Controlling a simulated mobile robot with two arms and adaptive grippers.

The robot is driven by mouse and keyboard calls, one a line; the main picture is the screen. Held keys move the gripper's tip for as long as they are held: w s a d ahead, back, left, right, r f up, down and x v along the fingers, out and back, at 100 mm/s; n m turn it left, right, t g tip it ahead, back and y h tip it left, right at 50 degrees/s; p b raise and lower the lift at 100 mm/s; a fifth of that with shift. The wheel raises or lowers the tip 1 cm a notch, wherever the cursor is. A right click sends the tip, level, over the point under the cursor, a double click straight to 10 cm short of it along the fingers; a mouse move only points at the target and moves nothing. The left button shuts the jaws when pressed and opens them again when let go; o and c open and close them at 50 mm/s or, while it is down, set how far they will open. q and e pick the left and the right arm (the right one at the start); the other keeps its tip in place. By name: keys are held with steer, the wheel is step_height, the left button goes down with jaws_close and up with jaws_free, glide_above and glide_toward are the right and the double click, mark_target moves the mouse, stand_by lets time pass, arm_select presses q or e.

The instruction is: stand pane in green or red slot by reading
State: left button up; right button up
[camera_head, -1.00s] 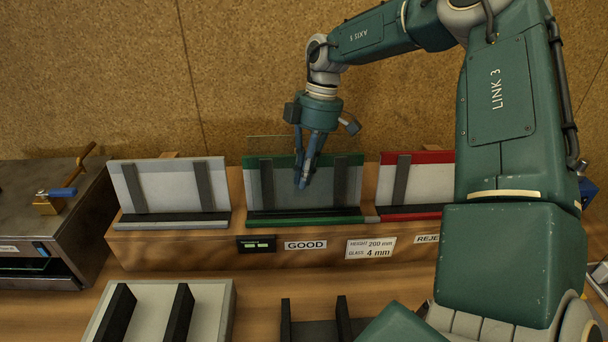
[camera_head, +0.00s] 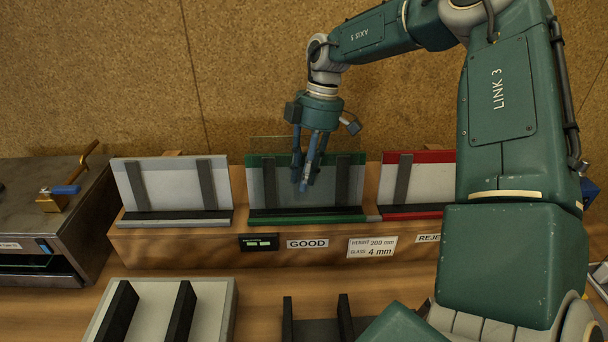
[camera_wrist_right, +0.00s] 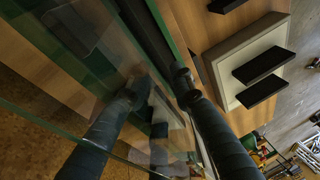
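The clear glass pane (camera_head: 345,146) stands in the green slot (camera_head: 345,216), leaning back along its green-edged backrest, with its top edge above the backrest. It also shows in the right wrist view (camera_wrist_right: 60,125). My right gripper (camera_head: 304,187) is at the pane's upper middle. Its fingers are spread, one on each side of the pane, with a gap in the wrist view (camera_wrist_right: 160,78). The red slot (camera_head: 410,213) to the right is empty where visible; my arm hides its right part. My left gripper is not in view.
A display (camera_head: 262,242) with green bars sits beside the GOOD label (camera_head: 307,244). A card (camera_head: 371,247) reads height 200 mm, glass 4 mm. An empty grey rack (camera_head: 172,184) stands left, a metal box (camera_head: 75,220) further left. A pale fixture (camera_head: 148,310) lies in front.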

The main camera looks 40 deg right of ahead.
steer(key=shift+d+f, duration=0.1)
steer(key=shift+d, duration=0.2)
steer(key=v, duration=1.1)
steer(key=shift+a, duration=0.1)
steer(key=shift+s+r, duration=0.1)
steer(key=shift+r, duration=0.55)
